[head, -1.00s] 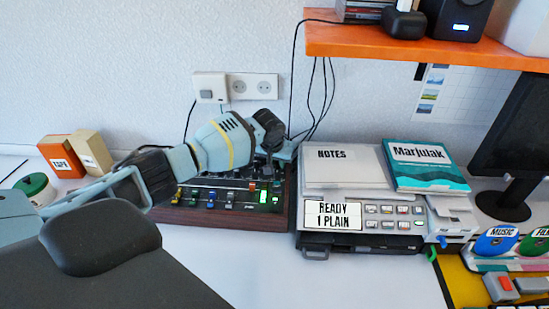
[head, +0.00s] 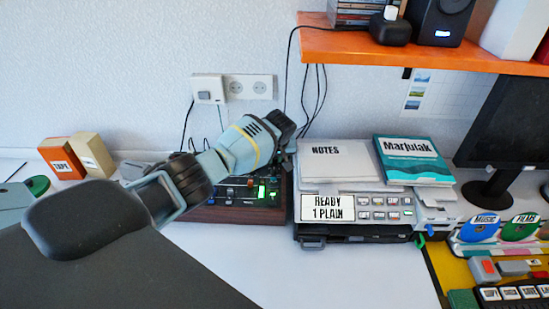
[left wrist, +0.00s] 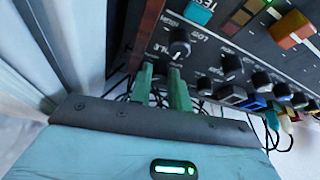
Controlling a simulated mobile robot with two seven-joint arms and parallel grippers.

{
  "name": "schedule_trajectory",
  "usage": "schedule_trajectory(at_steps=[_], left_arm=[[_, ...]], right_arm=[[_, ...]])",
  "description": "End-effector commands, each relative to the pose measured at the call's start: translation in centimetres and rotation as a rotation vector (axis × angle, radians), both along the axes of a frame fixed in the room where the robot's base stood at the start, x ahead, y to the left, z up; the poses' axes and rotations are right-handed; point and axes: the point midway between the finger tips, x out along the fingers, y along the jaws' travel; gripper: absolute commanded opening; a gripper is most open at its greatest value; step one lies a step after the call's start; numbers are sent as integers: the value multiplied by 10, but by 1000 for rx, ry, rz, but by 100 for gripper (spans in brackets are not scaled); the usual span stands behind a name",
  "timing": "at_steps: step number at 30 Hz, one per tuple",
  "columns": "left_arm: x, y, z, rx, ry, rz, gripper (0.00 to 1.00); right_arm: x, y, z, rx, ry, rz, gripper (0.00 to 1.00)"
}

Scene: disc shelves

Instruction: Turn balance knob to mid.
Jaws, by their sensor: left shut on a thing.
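The control console (head: 232,214) is a dark panel in a wooden case with lit green keys. It stands on the table behind my left arm, which hides much of it. My left gripper (head: 287,158) is over its back right part, its fingertips hard to make out. In the left wrist view, the green fingers (left wrist: 161,72) are shut around a small dark knob between their tips, mostly hidden. A larger black knob (left wrist: 180,45) with a white pointer line lies just beyond the tips. I cannot read the label of the gripped knob. My right gripper is out of view.
More small knobs (left wrist: 232,67) and coloured connectors sit right of the fingers. In the head view, a grey machine (head: 366,205) with a "READY 1 PLAIN" display stands close right of the console. An orange shelf (head: 425,50) overhangs behind. Table in front is clear.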

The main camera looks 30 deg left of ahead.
Motion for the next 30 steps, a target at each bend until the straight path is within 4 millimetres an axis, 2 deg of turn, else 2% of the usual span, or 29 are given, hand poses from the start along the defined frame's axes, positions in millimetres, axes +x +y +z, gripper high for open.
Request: schedule_trajectory(at_steps=[8, 9, 11, 22, 30], left_arm=[[-2, -1, -3, -1, 6, -1, 0], [-2, -1, -3, -1, 6, -1, 22], [-1, -1, -3, -1, 6, -1, 28], [-1, 1, -2, 0, 2, -48, 28], [-3, 5, -7, 3, 5, -295, 28]], right_arm=[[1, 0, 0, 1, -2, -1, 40], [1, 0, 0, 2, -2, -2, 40], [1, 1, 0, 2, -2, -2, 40], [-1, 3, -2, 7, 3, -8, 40], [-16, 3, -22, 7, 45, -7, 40]])
